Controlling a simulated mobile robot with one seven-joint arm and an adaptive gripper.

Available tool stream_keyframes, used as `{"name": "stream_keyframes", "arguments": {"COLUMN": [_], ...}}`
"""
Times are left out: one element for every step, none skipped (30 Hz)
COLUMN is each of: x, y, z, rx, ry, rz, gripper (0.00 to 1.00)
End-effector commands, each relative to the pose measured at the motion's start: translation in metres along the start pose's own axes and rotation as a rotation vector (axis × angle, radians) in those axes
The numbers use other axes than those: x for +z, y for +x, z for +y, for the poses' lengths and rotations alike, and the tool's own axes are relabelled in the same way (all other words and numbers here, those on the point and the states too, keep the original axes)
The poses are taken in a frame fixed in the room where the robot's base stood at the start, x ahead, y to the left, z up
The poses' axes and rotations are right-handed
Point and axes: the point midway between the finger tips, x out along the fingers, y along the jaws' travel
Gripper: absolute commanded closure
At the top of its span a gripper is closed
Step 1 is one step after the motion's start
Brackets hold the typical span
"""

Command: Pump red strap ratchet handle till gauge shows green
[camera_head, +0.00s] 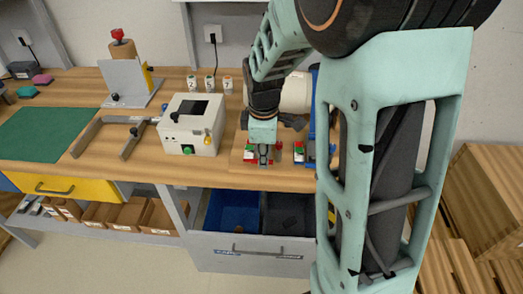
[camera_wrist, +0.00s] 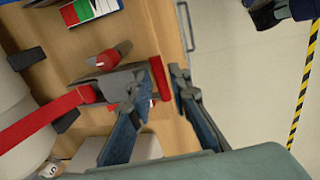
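The red strap (camera_wrist: 40,122) runs over a large pale cylinder to a dark grey ratchet (camera_wrist: 120,82) on the bench in the wrist view. The ratchet has a red knob (camera_wrist: 105,60) and a red handle bar (camera_wrist: 158,78). My gripper (camera_wrist: 161,82) is open, with its blue-padded fingers on either side of the bar; contact is not clear. In the head view my gripper (camera_head: 264,162) points down at the bench's front edge over the ratchet. A gauge card with red, green and white bands (camera_wrist: 90,10) shows at the wrist view's top; its pointer is unreadable.
A white box (camera_head: 191,125) with a green button stands to the left. Blue and dark bins (camera_head: 232,212) sit below the bench edge. Wooden crates (camera_head: 490,200) stand at right.

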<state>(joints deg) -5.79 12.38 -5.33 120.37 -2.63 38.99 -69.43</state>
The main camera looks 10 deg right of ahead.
Motion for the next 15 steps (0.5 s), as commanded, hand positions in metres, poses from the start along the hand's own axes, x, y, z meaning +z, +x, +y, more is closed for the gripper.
{"name": "stream_keyframes", "arguments": {"x": [0.0000,0.0000,0.0001,0.0001,0.0001,0.0001,0.0001,0.0001,0.0001,0.0001,0.0001,0.0001,0.0001,0.0001,0.0002], "y": [0.0007,0.0007,0.0007,0.0006,0.0005,0.0005,0.0004,0.0004,0.0004,0.0003,0.0003,0.0003,0.0003,0.0002,0.0002], "z": [-0.0001,-0.0001,0.0000,0.0000,0.0000,0.0000,0.0000,0.0000,0.0000,0.0000,0.0000,0.0000,0.0000,0.0000,0.0000], "rx": [0.000,0.000,0.000,0.000,0.000,0.000,0.000,0.000,0.000,0.000,0.000,0.000,0.000,0.000,0.000], "ry": [0.000,0.000,0.000,0.000,0.000,0.000,0.000,0.000,0.000,0.000,0.000,0.000,0.000,0.000,0.000], "rz": [0.000,0.000,0.000,0.000,0.000,0.000,0.000,0.000,0.000,0.000,0.000,0.000,0.000,0.000,0.000], "gripper": [0.82,0.82,0.82,0.82,0.82,0.82,0.83,0.87,0.91,0.94,0.98,1.00,1.00,1.00,1.00]}}
